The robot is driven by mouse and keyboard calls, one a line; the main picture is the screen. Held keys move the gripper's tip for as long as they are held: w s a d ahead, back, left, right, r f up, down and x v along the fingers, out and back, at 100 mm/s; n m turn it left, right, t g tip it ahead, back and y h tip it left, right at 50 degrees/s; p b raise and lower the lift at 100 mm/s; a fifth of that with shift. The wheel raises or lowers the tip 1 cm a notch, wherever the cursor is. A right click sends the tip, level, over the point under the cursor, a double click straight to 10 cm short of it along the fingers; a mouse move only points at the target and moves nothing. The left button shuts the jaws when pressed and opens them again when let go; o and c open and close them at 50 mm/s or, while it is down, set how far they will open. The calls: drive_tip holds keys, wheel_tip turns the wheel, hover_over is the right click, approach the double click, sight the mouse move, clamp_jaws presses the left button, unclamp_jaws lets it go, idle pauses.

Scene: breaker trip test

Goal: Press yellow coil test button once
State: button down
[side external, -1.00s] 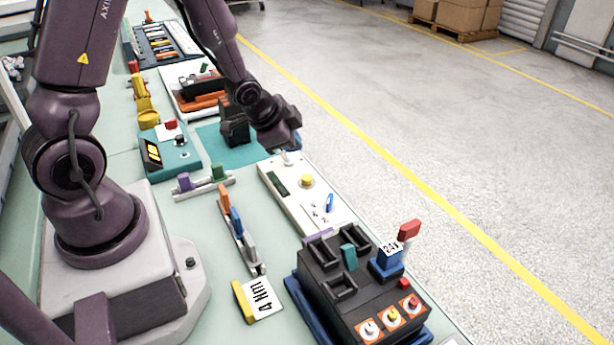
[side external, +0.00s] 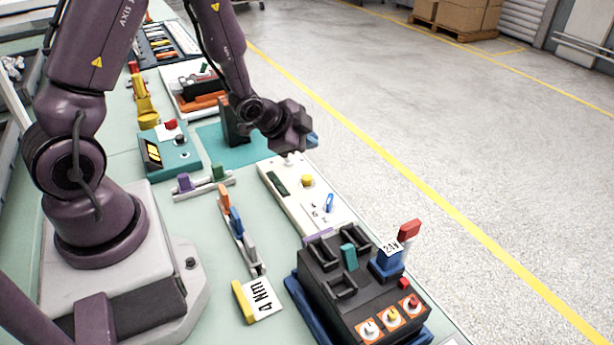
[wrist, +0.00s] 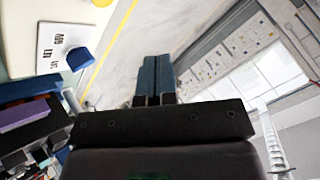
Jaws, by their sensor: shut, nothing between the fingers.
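A round yellow button (side external: 307,181) sits on a cream panel (side external: 318,207) with a dark display strip and a blue lever (side external: 329,203). In the wrist view a bit of yellow (wrist: 102,2) shows at the top edge, beside the cream panel (wrist: 35,15) and the blue lever (wrist: 80,58). My gripper (side external: 313,140) is above the far end of the panel, apart from the yellow button. Its blue fingers (wrist: 155,78) are together and empty in the wrist view. The button's label cannot be read.
A black box (side external: 345,285) with sockets and several coloured knobs, one yellow, stands at the near end. A blue block marked 24V (side external: 386,262) with a red top stands on it. A teal box (side external: 170,157) and a rail of coloured clips (side external: 238,232) lie left of the panel.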

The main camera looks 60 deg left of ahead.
sight(307, 179)
drive_tip(key=shift+f, duration=3)
drive_tip(key=shift+f, duration=0.1)
drive_tip(key=shift+f, duration=0.3)
drive_tip(key=shift+f, duration=0.5)
drive_tip(key=shift+r, duration=0.1)
idle(0.4)
drive_tip(key=shift+r, duration=0.8)
drive_tip(key=shift+r, duration=0.1)
drive_tip(key=shift+r, duration=2.45)
